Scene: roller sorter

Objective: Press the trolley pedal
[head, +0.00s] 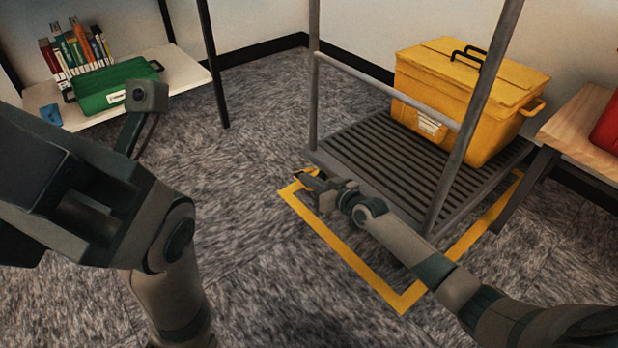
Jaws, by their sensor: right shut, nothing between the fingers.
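The trolley (385,165) is a dark slatted platform with grey upright posts and a cross rail, right of the middle. My right gripper (311,184) is shut and empty, low at the platform's near left corner. I cannot tell whether it touches anything there. A small orange-yellow bit shows just beside its fingertips, but I cannot tell whether it is the pedal or part of the floor marking. I cannot make out the pedal for certain. My left arm fills the left side close to the camera, and its fingertips are not in view.
A yellow floor outline (365,268) surrounds the trolley. A yellow lidded box (440,85) stands on the platform. A white shelf (185,75) at left holds a green crate (112,88) and several books (75,48). A wooden bench (580,125) stands at right. Carpet between shelf and trolley is clear.

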